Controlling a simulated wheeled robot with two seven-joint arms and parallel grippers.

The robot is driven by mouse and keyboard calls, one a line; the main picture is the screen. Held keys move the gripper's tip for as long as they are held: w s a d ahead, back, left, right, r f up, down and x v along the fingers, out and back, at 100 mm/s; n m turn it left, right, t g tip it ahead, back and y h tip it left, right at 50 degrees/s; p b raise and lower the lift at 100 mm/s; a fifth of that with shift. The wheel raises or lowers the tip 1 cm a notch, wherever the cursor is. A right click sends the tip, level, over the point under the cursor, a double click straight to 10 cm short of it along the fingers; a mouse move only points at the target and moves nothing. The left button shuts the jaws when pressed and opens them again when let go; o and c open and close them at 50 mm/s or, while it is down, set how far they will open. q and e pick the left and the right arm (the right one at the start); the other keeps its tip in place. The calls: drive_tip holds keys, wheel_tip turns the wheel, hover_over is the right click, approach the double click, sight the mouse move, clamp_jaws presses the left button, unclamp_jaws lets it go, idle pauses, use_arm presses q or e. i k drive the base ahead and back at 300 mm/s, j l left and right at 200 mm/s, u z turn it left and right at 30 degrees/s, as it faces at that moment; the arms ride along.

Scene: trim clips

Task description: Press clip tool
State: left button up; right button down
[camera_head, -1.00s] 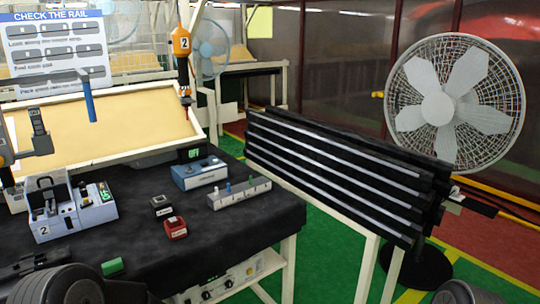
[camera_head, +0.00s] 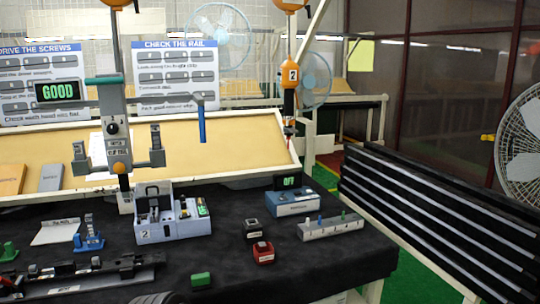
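A grey-white clip tool unit (camera_head: 172,222) marked 2 stands on the black-covered table, left of centre. It has a black upright frame (camera_head: 153,195) and a small green-lit display at its right end. An orange hanging tool (camera_head: 290,75), also marked 2, hangs to the right behind the table. I cannot tell from the picture which of these the task means. Neither of my grippers is in view. A dark rounded edge at the bottom left may be part of my arm.
A stand with a GOOD display (camera_head: 58,91) rises behind the unit. A blue-grey box (camera_head: 293,203), a grey button strip (camera_head: 330,226), a red block (camera_head: 263,252) and a green block (camera_head: 200,280) lie on the table. Black racked rails (camera_head: 430,210) and a fan (camera_head: 520,145) stand right.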

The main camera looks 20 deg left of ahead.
sight(110, 87)
drive_tip(key=u, duration=1.45)
drive_tip(key=i+l+z, duration=0.1)
drive_tip(key=l+z, duration=0.15)
drive_tip(key=z, duration=0.2)
